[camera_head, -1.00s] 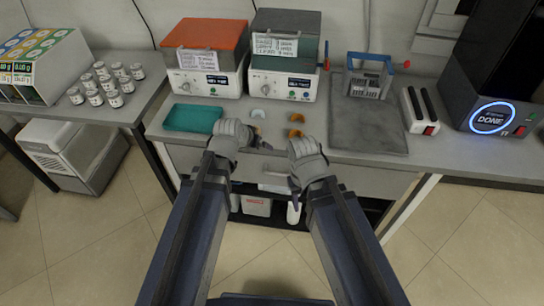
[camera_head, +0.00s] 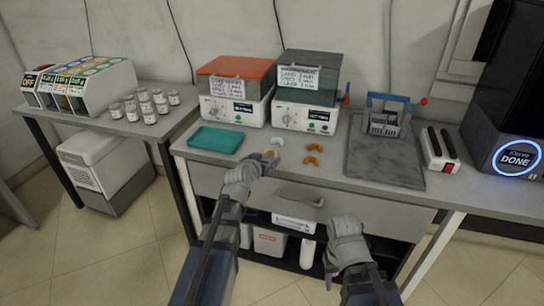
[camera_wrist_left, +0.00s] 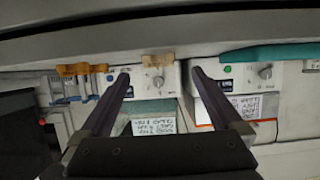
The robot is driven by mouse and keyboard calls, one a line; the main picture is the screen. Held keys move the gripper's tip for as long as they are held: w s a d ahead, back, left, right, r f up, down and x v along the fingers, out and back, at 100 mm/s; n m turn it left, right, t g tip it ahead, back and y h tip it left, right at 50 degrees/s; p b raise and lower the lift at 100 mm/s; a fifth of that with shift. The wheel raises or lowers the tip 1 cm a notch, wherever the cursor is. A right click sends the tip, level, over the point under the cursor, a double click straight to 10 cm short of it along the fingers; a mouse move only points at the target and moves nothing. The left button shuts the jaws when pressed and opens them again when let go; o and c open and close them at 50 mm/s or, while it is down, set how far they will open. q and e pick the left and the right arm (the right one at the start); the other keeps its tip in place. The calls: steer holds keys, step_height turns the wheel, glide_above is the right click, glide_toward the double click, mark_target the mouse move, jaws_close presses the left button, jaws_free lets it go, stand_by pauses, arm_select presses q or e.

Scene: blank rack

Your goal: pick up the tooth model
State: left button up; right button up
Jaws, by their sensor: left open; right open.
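Several small arch-shaped tooth models lie on the bench: a pale one (camera_head: 276,141), a tan one (camera_head: 270,154) and two orange ones (camera_head: 315,147) (camera_head: 311,160). My left gripper (camera_head: 264,163) is at the bench's front edge, just in front of the tan one and partly covering it. In the left wrist view, the open fingers (camera_wrist_left: 158,76) point toward the tan model (camera_wrist_left: 158,60), which shows beyond them, roughly centred in the gap. Contact cannot be told. My right gripper (camera_head: 330,275) is empty, low in front of the shelf, away from the models.
A teal tray (camera_head: 216,139) lies left of the models. Two lidded machines (camera_head: 236,110) (camera_head: 305,117) stand behind them. A grey mat (camera_head: 378,160) with a blue-handled rack (camera_head: 386,122) is to the right. A drawer handle (camera_head: 302,201) sits below the bench edge.

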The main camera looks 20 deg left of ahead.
mark_target(271, 153)
arm_select(q)
steer(key=shift+b+x, duration=0.85)
steer(key=shift+x, duration=1.8)
steer(key=shift+d+r, duration=0.15)
steer(key=shift+r, duration=0.05)
steer(key=c, duration=1.4)
